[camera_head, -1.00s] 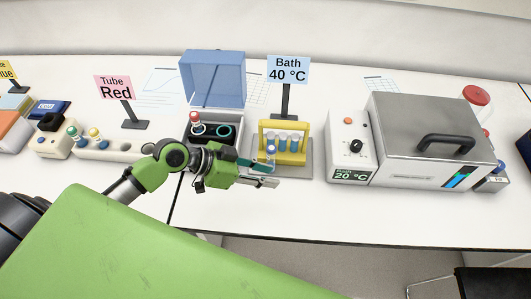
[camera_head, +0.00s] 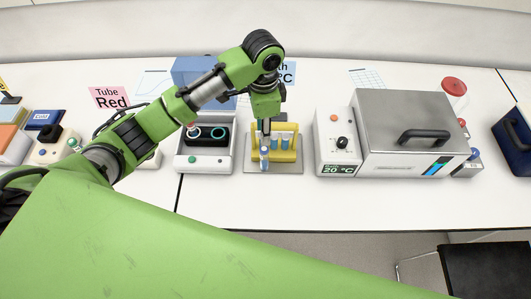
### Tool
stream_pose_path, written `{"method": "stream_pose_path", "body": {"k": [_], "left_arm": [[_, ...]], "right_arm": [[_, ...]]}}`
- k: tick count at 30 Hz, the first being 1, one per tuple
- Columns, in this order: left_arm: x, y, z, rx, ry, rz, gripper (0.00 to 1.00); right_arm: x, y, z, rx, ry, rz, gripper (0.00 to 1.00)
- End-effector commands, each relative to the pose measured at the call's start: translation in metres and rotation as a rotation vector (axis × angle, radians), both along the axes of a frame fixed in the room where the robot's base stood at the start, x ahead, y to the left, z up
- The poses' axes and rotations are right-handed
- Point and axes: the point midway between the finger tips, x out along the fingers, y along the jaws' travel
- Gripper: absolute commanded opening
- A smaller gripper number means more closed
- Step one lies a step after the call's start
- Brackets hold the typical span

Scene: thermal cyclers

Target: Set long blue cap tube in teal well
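My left gripper (camera_head: 264,136) points down over the front left of the yellow tube rack (camera_head: 297,155). Its fingers are at the top of a blue tube (camera_head: 264,162) standing at the rack's front left; the fingers cover its cap, and I cannot tell whether they are shut on it. Other blue tubes (camera_head: 285,141) stand in the rack behind. The teal-ringed well (camera_head: 219,133) is in the black block of the open white device (camera_head: 204,160), left of the rack, and looks empty. My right gripper is not in view.
The device's blue lid (camera_head: 205,72) stands open behind it, partly behind my arm. The grey water bath (camera_head: 410,140) with its 20 °C display stands to the right. The bench front (camera_head: 270,205) is clear. A pink "Tube Red" sign (camera_head: 110,97) stands at left.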

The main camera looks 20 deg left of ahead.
Motion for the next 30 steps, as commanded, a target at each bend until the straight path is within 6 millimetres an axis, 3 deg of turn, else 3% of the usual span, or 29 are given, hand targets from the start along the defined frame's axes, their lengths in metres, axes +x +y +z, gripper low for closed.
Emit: {"method": "stream_pose_path", "body": {"k": [9,19,30], "left_arm": [[-0.002,-0.001,-0.060,-0.002,0.005,-0.001,0.29],[0.000,-0.002,-0.087,-0.003,0.003,-0.001,0.29],[0.003,-0.006,-0.130,-0.003,0.003,-0.003,0.29]], "right_arm": [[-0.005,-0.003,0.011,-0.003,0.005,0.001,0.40],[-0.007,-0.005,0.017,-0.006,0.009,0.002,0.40],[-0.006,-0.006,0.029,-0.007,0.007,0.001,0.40]]}}
